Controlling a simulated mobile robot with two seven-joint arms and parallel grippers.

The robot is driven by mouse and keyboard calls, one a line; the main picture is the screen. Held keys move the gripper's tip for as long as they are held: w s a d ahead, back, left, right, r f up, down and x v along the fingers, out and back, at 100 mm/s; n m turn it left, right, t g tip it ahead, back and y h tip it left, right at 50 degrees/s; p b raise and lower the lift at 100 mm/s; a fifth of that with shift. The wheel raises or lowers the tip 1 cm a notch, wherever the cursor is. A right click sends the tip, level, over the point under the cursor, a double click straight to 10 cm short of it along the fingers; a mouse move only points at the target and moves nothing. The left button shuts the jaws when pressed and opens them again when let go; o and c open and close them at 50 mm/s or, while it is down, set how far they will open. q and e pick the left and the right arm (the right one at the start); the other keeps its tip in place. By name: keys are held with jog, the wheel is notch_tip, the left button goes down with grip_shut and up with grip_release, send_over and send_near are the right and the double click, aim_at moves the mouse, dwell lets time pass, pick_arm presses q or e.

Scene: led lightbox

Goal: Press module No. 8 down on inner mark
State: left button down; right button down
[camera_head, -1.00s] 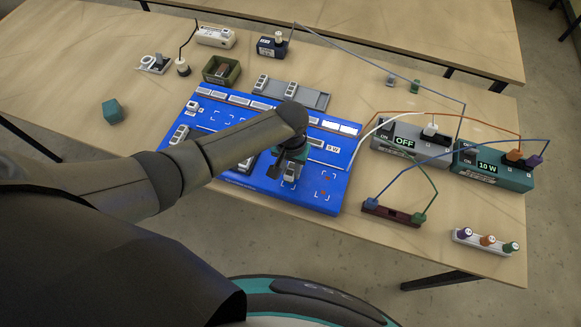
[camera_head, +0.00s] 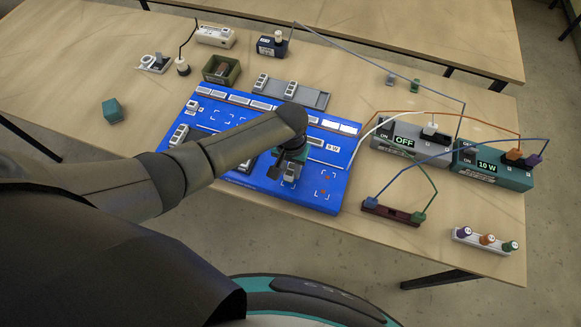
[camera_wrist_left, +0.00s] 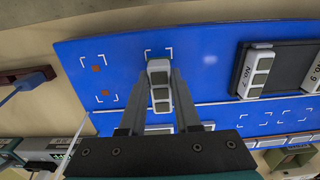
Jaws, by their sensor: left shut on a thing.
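My left gripper (camera_head: 288,174) points down over the front part of the blue board (camera_head: 312,196). It is shut on a white module with grey windows (camera_wrist_left: 159,85), held between the two fingers; the module also shows in the head view (camera_head: 291,172). No number is readable on it. In the left wrist view the white corner brackets of a mark (camera_wrist_left: 168,53) frame the module's far end. I cannot tell whether the module touches the board. A second bracketed mark with orange dots (camera_head: 325,182) lies to its right. My right gripper is not in view.
A dark tray (camera_wrist_left: 285,60) holds modules No. 7 (camera_wrist_left: 258,72) and No. 9 close beside the gripper. A grey meter reading OFF (camera_head: 405,140), a teal unit reading 10 W (camera_head: 490,168) and loose cables stand right of the board. A grey rack (camera_head: 316,99) lies behind.

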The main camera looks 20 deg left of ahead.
pick_arm(q)
jog(key=shift+f+b, duration=0.55)
jog(key=shift+f, duration=0.45)
jog(key=c, duration=0.5)
grip_release()
jog(key=shift+c, duration=0.2)
jog(key=shift+r, duration=0.2)
notch_tip(320, 180, up, 8)
jog(key=p, duration=0.8)
jog(key=shift+f, duration=0.1)
